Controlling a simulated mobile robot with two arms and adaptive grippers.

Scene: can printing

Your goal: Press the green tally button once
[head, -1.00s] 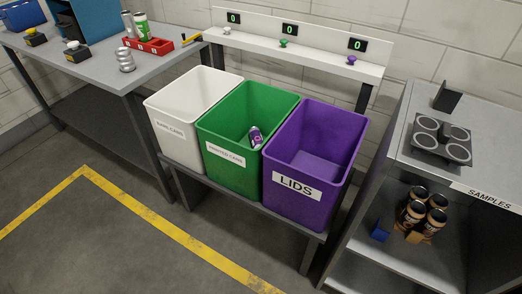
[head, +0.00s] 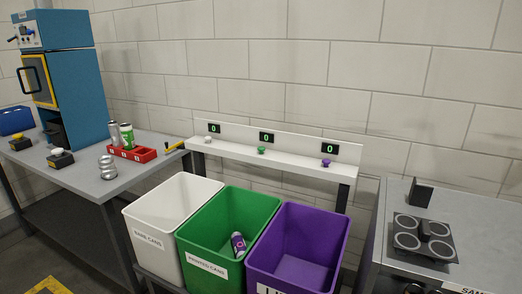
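The green tally button (head: 261,150) sits on a white shelf (head: 290,157) against the wall, under the middle small display (head: 266,137), which reads 0. A white button (head: 208,140) is to its left under a display reading 0. A purple button (head: 326,163) is to its right, also under a display reading 0. The green bin (head: 250,212) stands in front of the shelf and holds a purple can (head: 238,243). Neither of my grippers is in view.
A white bin (head: 190,190) and a purple bin (head: 318,225) flank the green one. A workbench (head: 85,180) with a blue machine (head: 75,90), cans and a red rack (head: 140,154) is at left. A grey counter (head: 400,200) with a round-pad holder (head: 425,236) is at right.

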